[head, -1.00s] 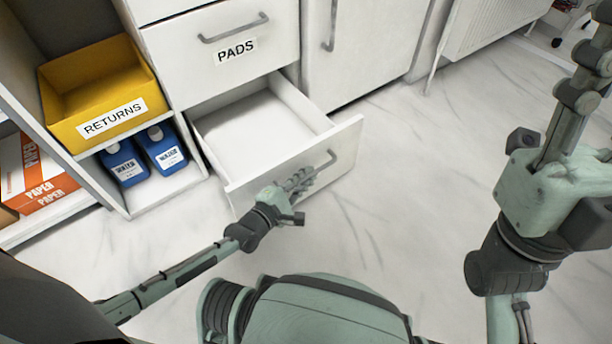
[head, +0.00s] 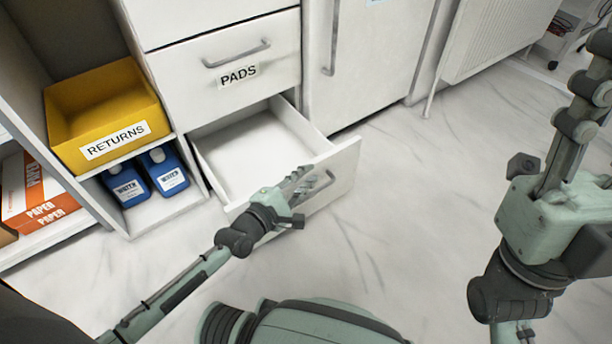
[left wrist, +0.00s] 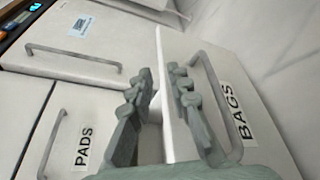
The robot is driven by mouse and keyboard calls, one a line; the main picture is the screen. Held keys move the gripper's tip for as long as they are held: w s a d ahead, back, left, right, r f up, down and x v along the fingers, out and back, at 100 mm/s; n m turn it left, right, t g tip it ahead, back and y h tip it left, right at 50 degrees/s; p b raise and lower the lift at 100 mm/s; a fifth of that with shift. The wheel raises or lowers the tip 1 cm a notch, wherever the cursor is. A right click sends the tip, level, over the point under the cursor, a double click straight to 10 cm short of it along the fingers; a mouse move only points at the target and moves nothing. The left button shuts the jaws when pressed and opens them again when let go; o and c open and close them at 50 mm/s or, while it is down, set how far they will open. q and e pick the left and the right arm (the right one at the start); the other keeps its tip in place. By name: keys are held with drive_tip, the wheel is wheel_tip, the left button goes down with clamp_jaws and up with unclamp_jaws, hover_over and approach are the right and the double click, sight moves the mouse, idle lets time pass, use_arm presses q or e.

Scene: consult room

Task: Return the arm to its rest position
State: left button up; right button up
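My left gripper (head: 303,184) is at the front of the pulled-out lower drawer (head: 340,170). In the left wrist view its two fingers (left wrist: 163,110) are apart, one on each side of the drawer front's top edge, with no object held. The finger on the outer side overlaps the drawer's handle (left wrist: 216,75) in the picture; whether it touches is unclear. The drawer is labelled BAGS (left wrist: 236,112) and looks empty. My right arm is raised at the right of the head view; its gripper (head: 588,90) is seen side-on, partly cut off.
Above the open drawer is the closed PADS drawer (head: 225,50). On the left, a yellow RETURNS bin (head: 115,130) stands above two blue bottles (head: 165,170); a paper box (head: 35,195) is beside them. A cabinet door (head: 370,60) stands right. The floor (head: 410,220) is clear.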

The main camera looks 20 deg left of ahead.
use_arm(q)
drive_tip(key=shift+s+d+r, duration=0.1)
drive_tip(key=shift+s+r, duration=0.15)
drive_tip(key=shift+r, duration=0.45)
